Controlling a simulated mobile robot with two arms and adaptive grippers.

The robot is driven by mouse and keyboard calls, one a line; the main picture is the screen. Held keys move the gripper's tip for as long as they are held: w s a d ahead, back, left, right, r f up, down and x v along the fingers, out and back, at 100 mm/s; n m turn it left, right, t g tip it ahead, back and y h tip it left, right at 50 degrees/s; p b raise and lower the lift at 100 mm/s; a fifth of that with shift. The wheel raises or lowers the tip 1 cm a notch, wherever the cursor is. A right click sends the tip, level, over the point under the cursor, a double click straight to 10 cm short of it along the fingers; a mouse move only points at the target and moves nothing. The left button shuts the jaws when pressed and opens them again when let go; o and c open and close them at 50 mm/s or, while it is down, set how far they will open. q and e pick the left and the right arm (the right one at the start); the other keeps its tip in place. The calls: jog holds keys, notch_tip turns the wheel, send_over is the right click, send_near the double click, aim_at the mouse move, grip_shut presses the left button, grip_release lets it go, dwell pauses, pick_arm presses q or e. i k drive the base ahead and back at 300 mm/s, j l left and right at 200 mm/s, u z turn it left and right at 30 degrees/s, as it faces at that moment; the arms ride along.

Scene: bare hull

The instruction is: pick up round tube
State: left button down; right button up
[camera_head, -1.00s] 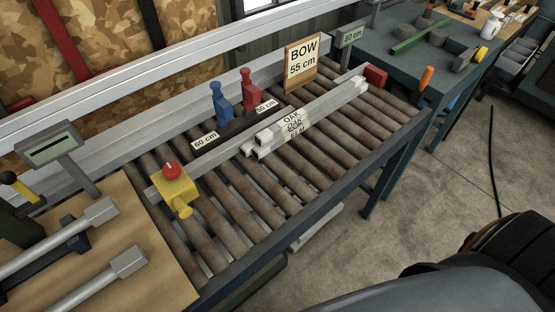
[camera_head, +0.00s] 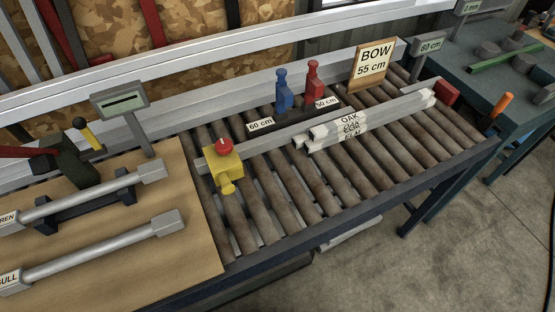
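Two round grey tubes with blocky square ends lie on the wooden board at the left. The upper round tube (camera_head: 95,195) rests on a dark cradle (camera_head: 84,208), and its label, cut off at the left edge, ends in "REN". The lower round tube (camera_head: 105,248) lies nearer the front, with a label ending in "ULL". Both left ends are partly out of frame. Neither of my grippers is in view.
The wooden board (camera_head: 150,285) adjoins a roller table (camera_head: 300,195). On the rollers are a yellow block with a red knob (camera_head: 223,166), pale labelled bars (camera_head: 385,118), and blue (camera_head: 283,92) and red (camera_head: 313,82) figures. A "BOW 55 cm" sign (camera_head: 373,62) stands behind.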

aim_at(15, 221)
jog(key=u, duration=1.6)
jog(key=z, duration=0.4)
